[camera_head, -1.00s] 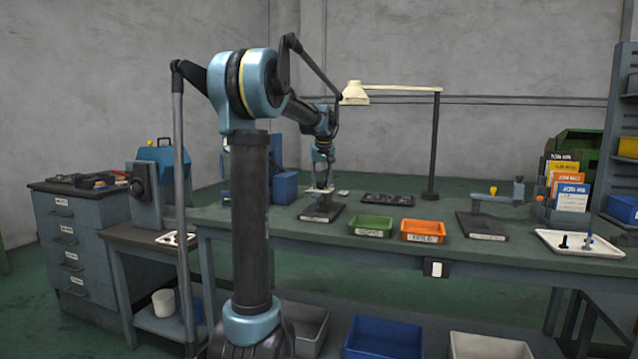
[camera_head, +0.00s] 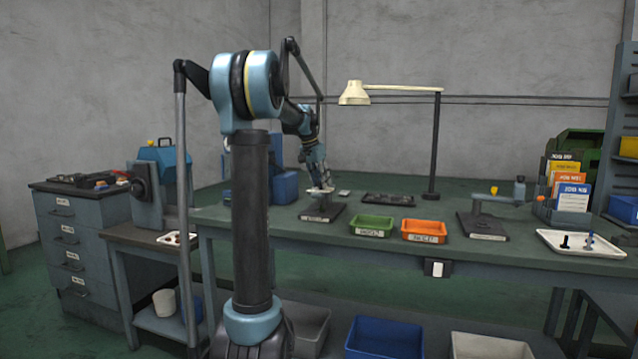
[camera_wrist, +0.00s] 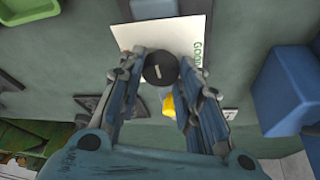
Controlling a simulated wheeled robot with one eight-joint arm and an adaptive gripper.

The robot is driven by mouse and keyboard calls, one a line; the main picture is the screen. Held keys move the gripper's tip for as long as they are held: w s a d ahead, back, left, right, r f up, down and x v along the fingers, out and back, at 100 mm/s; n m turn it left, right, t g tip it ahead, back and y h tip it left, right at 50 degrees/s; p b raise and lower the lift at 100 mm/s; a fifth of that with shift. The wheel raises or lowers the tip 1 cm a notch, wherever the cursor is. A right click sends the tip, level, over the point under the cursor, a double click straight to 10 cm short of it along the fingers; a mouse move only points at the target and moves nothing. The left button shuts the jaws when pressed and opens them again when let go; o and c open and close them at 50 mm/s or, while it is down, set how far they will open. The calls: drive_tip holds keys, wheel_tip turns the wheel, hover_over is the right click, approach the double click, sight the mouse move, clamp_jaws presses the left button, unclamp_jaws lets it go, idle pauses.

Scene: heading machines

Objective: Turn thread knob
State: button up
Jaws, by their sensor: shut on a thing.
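The thread knob (camera_wrist: 160,70) is a round black knob with a pale line across its face, seen in the wrist view. My gripper (camera_wrist: 160,74) has one finger on each side of it and is shut on it. In the head view my gripper (camera_head: 324,187) is low over a small dark fixture plate (camera_head: 322,213) on the bench, and the knob itself cannot be made out there. A yellow part (camera_wrist: 167,105) shows just below the knob, between the fingers.
A white card (camera_wrist: 190,35) with green lettering lies beside the knob. A green bin (camera_head: 371,226) and an orange bin (camera_head: 424,231) stand right of the fixture. A lamp (camera_head: 434,150) rises behind. A second fixture (camera_head: 482,226) and a white tray (camera_head: 580,246) are farther right.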

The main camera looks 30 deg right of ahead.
drive_tip(key=shift+w+a+m+g, duration=0.15)
drive_tip(key=shift+m+g, duration=0.15)
drive_tip(key=shift+m, duration=0.5)
drive_tip(key=o, duration=1)
drive_tip(key=v, duration=1.2)
drive_tip(key=shift+w, duration=0.15)
